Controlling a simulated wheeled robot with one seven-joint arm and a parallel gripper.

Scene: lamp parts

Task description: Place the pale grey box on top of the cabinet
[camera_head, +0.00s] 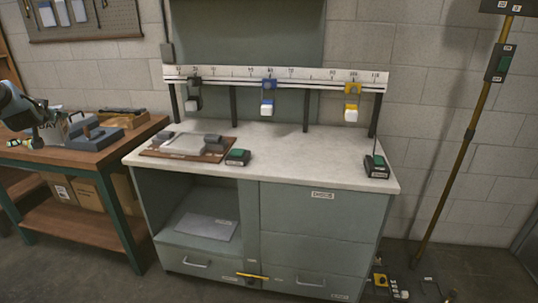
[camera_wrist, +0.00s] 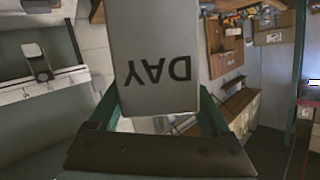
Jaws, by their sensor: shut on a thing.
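The pale grey box, marked DAY, is in my gripper (camera_wrist: 157,112). In the wrist view the box (camera_wrist: 152,35) fills the upper middle, its lettering upside down, with green jaw parts on both sides. In the head view my gripper (camera_head: 30,128) is at the far left, above the wooden table. The box (camera_head: 51,133) shows only in part there, behind the gripper. The grey-green cabinet (camera_head: 315,235), with a pale top (camera_head: 300,150), stands in the middle, to the right of the gripper. My gripper is shut on the box, away from the cabinet.
A brown board with a pale plate (camera_head: 186,145) lies on the cabinet's left top; a green-topped block (camera_head: 238,157) is beside it. Another green-topped block (camera_head: 376,166) stands at the right end. A scale rail (camera_head: 290,78) runs along the back. The top's middle is clear.

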